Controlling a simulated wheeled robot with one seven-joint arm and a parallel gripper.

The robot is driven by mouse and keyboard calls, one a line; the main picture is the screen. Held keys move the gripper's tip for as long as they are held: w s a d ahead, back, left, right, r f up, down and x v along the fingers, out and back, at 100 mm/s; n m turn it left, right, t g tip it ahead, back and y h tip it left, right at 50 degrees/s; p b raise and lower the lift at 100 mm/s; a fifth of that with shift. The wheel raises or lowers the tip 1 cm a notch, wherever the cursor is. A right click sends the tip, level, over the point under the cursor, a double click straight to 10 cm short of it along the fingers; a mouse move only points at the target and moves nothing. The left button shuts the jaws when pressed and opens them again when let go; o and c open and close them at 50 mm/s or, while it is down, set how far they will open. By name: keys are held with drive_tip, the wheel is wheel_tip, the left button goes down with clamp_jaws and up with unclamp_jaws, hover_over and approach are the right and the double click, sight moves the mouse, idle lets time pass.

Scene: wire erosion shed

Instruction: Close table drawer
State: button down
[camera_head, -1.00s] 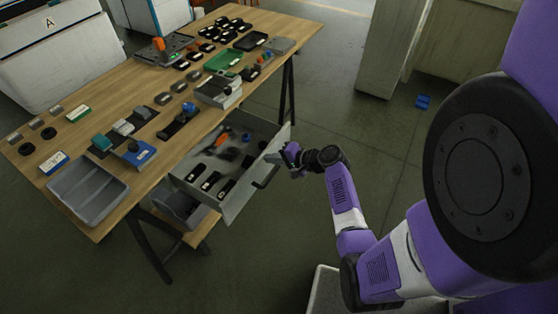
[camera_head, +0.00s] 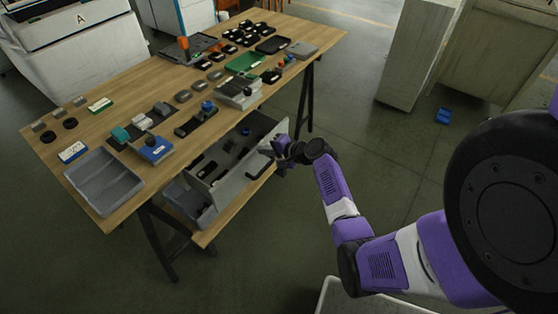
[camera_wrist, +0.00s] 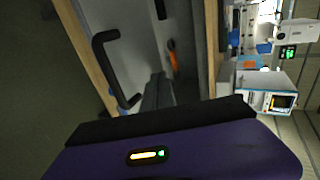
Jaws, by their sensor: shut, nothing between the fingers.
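The grey table drawer (camera_head: 236,182) is partly open under the wooden table (camera_head: 133,89), and its inside with black items shows in the head view. Its black handle (camera_wrist: 107,62) shows on the front panel in the wrist view and also in the head view (camera_head: 262,166). My gripper (camera_head: 279,146) is shut and empty at the right part of the drawer front, just beside the handle. In the wrist view its fingers (camera_wrist: 156,95) reach to the drawer front; I cannot tell whether they touch it.
A grey divided tray (camera_head: 103,182) sits at the table's near left corner. Many small parts, a green tray (camera_head: 245,63) and black blocks cover the tabletop. A blue item (camera_head: 443,116) lies on the floor by a cabinet.

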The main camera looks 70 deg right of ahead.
drive_tip(key=w+d+b, duration=0.3)
drive_tip(key=w+b, duration=0.2)
drive_tip(key=w, duration=1)
drive_tip(key=shift+d+b, duration=0.3)
drive_tip(key=shift+b, duration=0.05)
drive_tip(key=shift+w+r, duration=0.2)
